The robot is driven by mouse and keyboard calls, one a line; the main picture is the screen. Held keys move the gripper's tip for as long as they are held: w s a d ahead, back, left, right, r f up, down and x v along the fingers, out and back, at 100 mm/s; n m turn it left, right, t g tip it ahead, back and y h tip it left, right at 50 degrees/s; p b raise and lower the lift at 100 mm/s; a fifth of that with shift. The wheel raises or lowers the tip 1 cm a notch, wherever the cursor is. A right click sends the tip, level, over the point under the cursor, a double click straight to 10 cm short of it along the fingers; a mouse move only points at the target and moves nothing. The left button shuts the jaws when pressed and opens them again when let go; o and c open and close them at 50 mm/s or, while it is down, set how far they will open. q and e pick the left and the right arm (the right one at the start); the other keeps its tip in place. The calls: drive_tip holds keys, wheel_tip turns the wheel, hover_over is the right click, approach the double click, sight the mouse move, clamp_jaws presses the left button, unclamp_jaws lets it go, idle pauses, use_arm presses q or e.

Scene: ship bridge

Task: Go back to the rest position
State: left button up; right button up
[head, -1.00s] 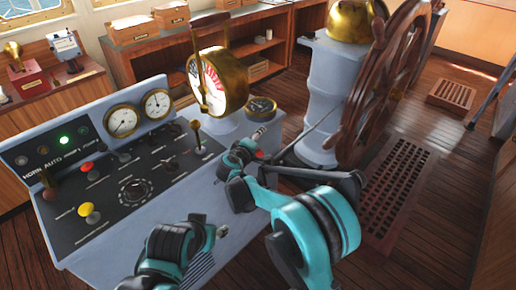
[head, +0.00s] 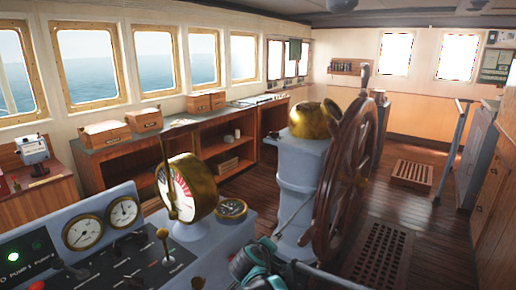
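Part of one of my arms, a teal and black joint with a dark link beside it, shows at the bottom edge in the head view, between the console and the wheel pedestal. No gripper fingers can be made out there. My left gripper is out of the picture. Nothing held can be seen.
The grey console (head: 215,250) with its brass telegraph dial (head: 188,187) is close at the lower left. The wooden ship's wheel (head: 345,165) stands at its pedestal (head: 300,180). A floor grating (head: 380,255) lies right of the wheel. Open plank floor lies farther back.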

drive_tip(key=s+d+m+g+y, duration=0.1)
drive_tip(key=s+d+m+g, duration=0.25)
drive_tip(key=s+d, duration=1.05)
drive_tip(key=s+f+m+y, duration=0.1)
drive_tip(key=s+f+m, duration=0.1)
drive_tip(key=s, duration=0.6)
drive_tip(key=s+f+m+y, duration=0.1)
drive_tip(key=s+f+m, duration=0.1)
drive_tip(key=s, duration=0.7)
drive_tip(key=shift+s+f+m+y, duration=0.2)
drive_tip(key=shift+f+m+y, duration=0.15)
drive_tip(key=shift+f, duration=0.2)
